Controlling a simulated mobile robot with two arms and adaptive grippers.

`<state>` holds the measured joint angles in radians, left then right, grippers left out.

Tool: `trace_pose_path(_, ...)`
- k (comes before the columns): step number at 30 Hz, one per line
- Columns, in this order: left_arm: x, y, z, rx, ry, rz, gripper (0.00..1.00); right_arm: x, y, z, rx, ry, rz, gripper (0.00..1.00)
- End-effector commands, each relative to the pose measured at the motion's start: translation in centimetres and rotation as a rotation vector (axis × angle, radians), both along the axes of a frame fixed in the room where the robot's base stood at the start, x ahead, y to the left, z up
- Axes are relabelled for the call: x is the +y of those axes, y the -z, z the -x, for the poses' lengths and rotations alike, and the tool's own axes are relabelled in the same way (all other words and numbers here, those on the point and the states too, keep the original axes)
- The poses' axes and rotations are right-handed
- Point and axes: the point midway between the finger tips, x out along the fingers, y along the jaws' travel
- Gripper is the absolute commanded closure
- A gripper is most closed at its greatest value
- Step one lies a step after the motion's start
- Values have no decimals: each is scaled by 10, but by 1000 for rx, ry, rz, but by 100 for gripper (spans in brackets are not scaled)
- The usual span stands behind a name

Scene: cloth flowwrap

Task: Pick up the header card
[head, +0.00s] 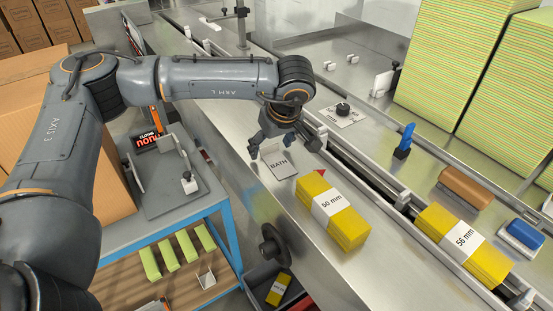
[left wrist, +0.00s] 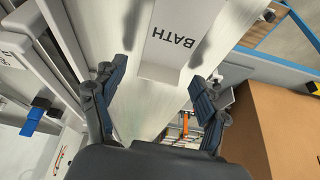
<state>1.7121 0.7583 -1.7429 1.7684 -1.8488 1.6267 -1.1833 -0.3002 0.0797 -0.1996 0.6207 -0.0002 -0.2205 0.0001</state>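A small pale card printed "BATH" (head: 281,166) is on the steel conveyor deck in the head view, just below my left gripper (head: 286,148). It also shows in the left wrist view (left wrist: 182,32) as a white panel beyond my fingertips. My left gripper (left wrist: 158,80) is open there, with its two dark fingers spread apart and nothing between them. The fingers appear apart from the card. My right gripper is in neither view.
A yellow cloth bundle banded "50 mm" (head: 332,211) lies just right of the card. Another banded "56 mm" (head: 464,243) lies beyond the rail. A black handwheel (head: 274,245) sticks out at the deck's near side. A blue-framed bench (head: 190,207) stands left.

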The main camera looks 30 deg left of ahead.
Motion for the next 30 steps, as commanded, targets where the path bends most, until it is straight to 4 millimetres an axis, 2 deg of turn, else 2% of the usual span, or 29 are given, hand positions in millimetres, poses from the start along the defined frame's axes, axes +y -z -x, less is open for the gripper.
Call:
trace_pose_path(1,0,0,0,0,0,0,37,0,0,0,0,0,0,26)
trace_pose_path(5,0,0,0,0,0,0,63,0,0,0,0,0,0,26)
trace_pose_path(6,0,0,0,0,0,0,66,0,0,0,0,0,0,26)
trace_pose_path(20,-1,-5,0,-1,0,1,66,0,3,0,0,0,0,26)
trace_pose_path(26,-1,-28,-1,-4,0,2,66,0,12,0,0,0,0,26)
trace_pose_path(30,-8,-53,18,-3,5,1,66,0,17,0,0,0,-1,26)
